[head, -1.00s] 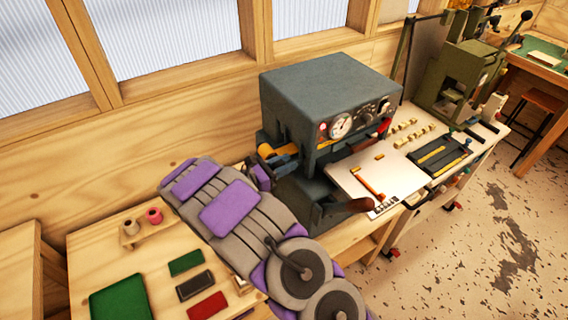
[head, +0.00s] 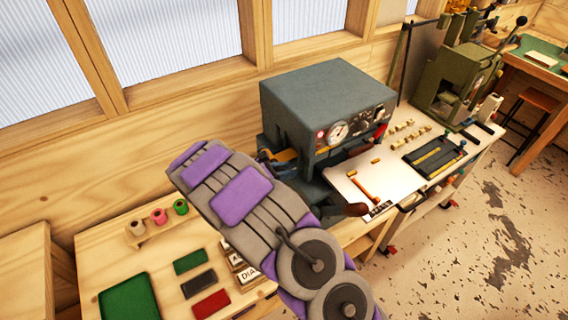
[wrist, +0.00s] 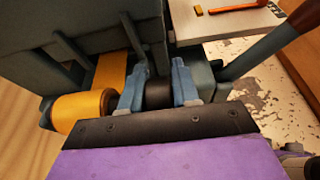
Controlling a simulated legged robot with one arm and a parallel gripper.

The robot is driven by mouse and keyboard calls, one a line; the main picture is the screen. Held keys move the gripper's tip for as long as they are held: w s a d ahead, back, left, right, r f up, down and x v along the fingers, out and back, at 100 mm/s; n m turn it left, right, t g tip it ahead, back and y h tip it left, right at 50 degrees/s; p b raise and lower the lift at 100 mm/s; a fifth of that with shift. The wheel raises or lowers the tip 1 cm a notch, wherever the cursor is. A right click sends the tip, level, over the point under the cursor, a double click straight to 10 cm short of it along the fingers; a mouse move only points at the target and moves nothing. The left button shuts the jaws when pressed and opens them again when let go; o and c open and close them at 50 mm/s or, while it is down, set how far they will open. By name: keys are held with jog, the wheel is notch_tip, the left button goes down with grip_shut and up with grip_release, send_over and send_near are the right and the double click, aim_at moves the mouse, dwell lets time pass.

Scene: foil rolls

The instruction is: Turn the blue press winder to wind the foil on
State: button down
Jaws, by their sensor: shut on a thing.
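The blue-grey press (head: 300,105) stands on the bench in the head view. Its gold foil shows in part at its left side (head: 285,155). In the wrist view, the gold foil roll (wrist: 82,107) lies at the left, with a strip of foil running up into the press. The black winder knob (wrist: 158,94) is to the right of the roll. My gripper (wrist: 158,88) has its two blue fingers on either side of the knob and is shut on it.
A lever with a brown grip (wrist: 303,16) slants up at the right in the wrist view. A white plate (head: 345,182) juts from the press. Spools (head: 160,215), coloured blocks (head: 198,283) and a green tray (head: 128,300) lie on the left bench.

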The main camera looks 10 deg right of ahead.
jog(key=shift+w+g+y+p, duration=0.1)
jog(key=shift+g+y+p, duration=0.2)
jog(key=shift+y+p, duration=0.75)
jog(key=shift+f, duration=0.15)
jog(key=c, duration=0.9)
grip_release()
jog(key=shift+w+f, duration=0.1)
jog(key=v, duration=1.7)
jog(key=shift+a, duration=0.2)
